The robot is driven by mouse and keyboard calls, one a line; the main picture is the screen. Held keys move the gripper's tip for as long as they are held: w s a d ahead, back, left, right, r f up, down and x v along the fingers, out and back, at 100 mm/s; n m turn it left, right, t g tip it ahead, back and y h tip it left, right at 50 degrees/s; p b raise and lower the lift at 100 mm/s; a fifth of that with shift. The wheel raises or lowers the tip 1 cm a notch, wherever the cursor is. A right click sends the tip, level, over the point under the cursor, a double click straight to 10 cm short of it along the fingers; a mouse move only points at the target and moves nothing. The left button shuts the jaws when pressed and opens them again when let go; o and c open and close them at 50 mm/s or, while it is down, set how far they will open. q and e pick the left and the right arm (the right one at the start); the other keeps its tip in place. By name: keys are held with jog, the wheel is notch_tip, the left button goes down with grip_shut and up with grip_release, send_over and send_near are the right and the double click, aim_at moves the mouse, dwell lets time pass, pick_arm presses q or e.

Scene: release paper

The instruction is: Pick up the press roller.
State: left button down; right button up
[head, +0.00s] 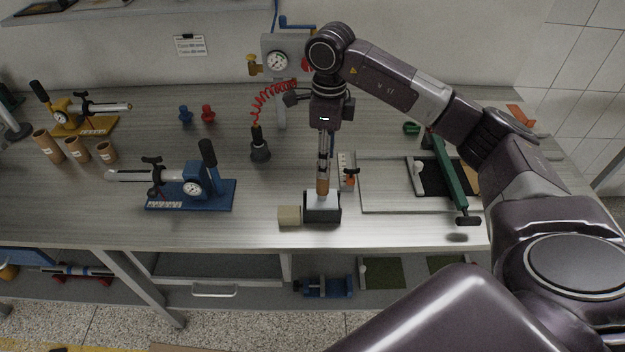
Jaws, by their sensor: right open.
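What looks like the press roller (322,211) stands near the front edge of the bench, with a dark U-shaped frame around a pale part. A slim upright shaft, silver with a brown lower end, rises above it toward my right gripper (322,122). My right gripper is open and points down directly above this shaft. Whether its fingers touch the shaft cannot be told. My left gripper is not in view.
A beige block (289,216) sits just left of the frame. A blue-based gauge device (191,195) stands further left. A flat plate (385,192) with a green-handled arm (449,172) lies to the right. A coiled red hose (266,101) hangs behind.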

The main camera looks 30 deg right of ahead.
aim_at(322, 181)
jog(key=shift+w+f, duration=0.1)
jog(key=shift+f, duration=0.15)
jog(key=shift+f+p, duration=0.3)
jog(key=shift+f, duration=0.05)
jog(key=shift+s+a+f+p, duration=0.1)
jog(key=shift+s+f+p, duration=0.1)
jog(key=shift+f+p, duration=0.35)
jog(key=shift+s+a+f+p, duration=0.15)
jog(key=shift+f+p, duration=0.2)
jog(key=shift+f, duration=0.3)
jog(key=f, duration=0.1)
jog(key=f+p, duration=0.1)
jog(key=f, duration=0.1)
jog(key=shift+w+a+f, duration=0.2)
jog(key=shift+f, duration=0.05)
jog(key=shift+f+p, duration=0.25)
jog(key=shift+p, duration=0.05)
jog(key=c, duration=0.9)
jog(key=shift+c, duration=1.3)
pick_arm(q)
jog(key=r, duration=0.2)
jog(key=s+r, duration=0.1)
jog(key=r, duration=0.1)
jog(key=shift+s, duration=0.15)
pick_arm(e)
grip_shut()
